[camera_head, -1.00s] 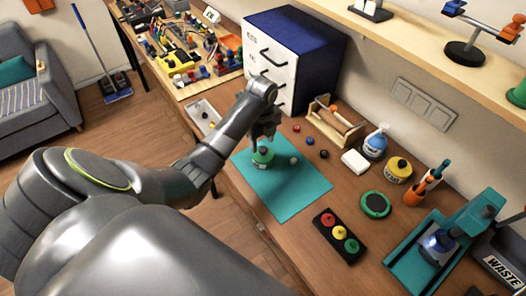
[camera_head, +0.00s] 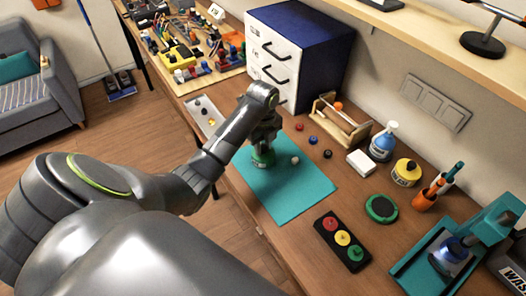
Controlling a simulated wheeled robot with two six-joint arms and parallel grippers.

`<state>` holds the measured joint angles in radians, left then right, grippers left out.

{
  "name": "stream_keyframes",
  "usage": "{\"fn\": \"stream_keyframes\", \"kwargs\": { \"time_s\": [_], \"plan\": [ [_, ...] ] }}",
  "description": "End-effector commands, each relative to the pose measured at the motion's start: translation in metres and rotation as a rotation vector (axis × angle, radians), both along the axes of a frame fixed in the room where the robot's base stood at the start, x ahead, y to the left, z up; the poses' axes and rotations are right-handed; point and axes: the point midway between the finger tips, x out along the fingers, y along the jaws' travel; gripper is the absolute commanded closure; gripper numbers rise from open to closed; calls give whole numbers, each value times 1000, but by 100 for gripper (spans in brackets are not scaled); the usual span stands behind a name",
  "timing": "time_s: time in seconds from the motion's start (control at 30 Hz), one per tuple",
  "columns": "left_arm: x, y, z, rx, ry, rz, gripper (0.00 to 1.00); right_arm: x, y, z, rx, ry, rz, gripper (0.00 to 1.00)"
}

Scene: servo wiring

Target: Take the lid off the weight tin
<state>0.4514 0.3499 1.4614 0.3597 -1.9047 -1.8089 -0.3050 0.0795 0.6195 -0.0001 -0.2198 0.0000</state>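A small green tin (camera_head: 263,160) with a pale band stands on the teal mat (camera_head: 290,190), near the mat's far left corner. I take it to be the weight tin. My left gripper (camera_head: 266,146) comes down over it from above, and its fingers are at the tin's top. The gripper and wrist hide the upper part of the tin, so the lid does not show clearly. I cannot tell whether the fingers are closed on it. My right gripper is not in view.
A small grey piece (camera_head: 295,160) lies right of the tin. A blue-and-white drawer cabinet (camera_head: 290,58) and a wooden rack (camera_head: 340,122) stand behind. A black tray with coloured knobs (camera_head: 342,240) lies right of the mat. The mat's front is clear.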

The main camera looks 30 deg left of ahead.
Motion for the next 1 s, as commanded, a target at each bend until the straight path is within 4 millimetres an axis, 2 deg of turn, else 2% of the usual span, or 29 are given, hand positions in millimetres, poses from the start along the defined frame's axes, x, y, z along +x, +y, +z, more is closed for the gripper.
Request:
{"fn": "stream_keyframes", "kwargs": {
  "time_s": [0.03,0.1,0.13,0.37,0.47,0.57,0.6,0.7,1.0],
  "plan": [
    [0,0,0,0,1,0,86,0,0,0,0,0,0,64],
    [0,0,0,0,1,0,96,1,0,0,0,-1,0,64],
    [0,0,0,0,1,0,97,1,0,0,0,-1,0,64],
    [0,0,2,0,0,0,97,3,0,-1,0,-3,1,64],
    [1,0,10,0,-2,-1,97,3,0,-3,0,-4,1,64],
    [1,0,27,2,-5,-1,97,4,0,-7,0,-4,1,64],
    [1,0,40,1,-3,0,97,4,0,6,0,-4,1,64],
    [0,0,62,1,-1,0,97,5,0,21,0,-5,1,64],
    [0,0,92,-1,1,0,97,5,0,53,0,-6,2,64]
  ]
}}
